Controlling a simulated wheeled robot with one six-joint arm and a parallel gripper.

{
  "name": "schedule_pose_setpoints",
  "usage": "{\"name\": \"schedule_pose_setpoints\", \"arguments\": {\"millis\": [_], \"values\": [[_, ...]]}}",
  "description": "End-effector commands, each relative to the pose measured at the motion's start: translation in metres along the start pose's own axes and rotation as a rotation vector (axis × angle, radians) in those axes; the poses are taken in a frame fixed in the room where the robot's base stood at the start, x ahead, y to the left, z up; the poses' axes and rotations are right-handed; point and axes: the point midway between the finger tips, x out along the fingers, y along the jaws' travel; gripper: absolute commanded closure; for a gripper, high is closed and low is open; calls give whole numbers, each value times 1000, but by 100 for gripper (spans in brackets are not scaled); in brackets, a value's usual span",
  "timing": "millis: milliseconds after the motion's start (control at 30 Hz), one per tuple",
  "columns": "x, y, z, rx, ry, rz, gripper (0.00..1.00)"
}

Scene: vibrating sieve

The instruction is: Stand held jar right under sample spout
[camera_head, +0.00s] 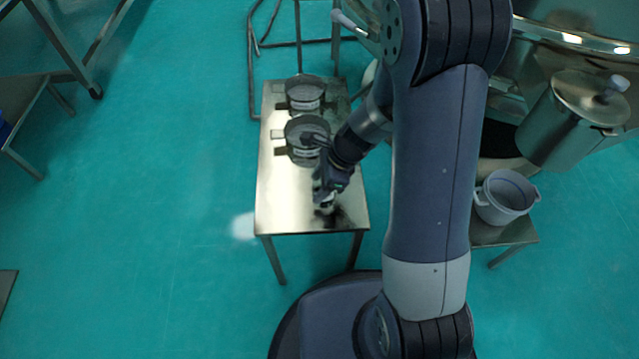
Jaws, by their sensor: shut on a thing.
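My gripper (326,197) is low over the near end of a steel table (283,208), pointing down. It is shut on a small pale thing (325,209), which I take to be the jar; only a little of it shows below the fingers. I cannot tell whether it touches the tabletop. A dark shadow or reflection lies beside it. I cannot make out the sample spout for certain; my arm covers much of the middle and right.
Two round grey pans (305,84) (299,126) with side tabs stand farther back on the table. A lidded steel vessel (560,125) and a white bucket (505,190) are on the right. A metal frame (252,70) stands behind.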

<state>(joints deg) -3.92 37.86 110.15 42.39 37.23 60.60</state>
Motion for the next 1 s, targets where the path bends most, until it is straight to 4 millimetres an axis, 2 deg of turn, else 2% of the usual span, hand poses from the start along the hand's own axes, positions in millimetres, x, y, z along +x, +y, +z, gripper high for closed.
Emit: {"name": "schedule_pose_setpoints", "arguments": {"millis": [167,200,433,767,867,1000], "values": [[3,0,-2,0,0,0,71],[3,0,-1,0,0,0,47],[2,0,-1,0,0,0,28],[-2,0,1,0,0,0,27],[-15,-1,1,0,0,-3,27],[-46,-1,2,0,0,-5,27]]}}
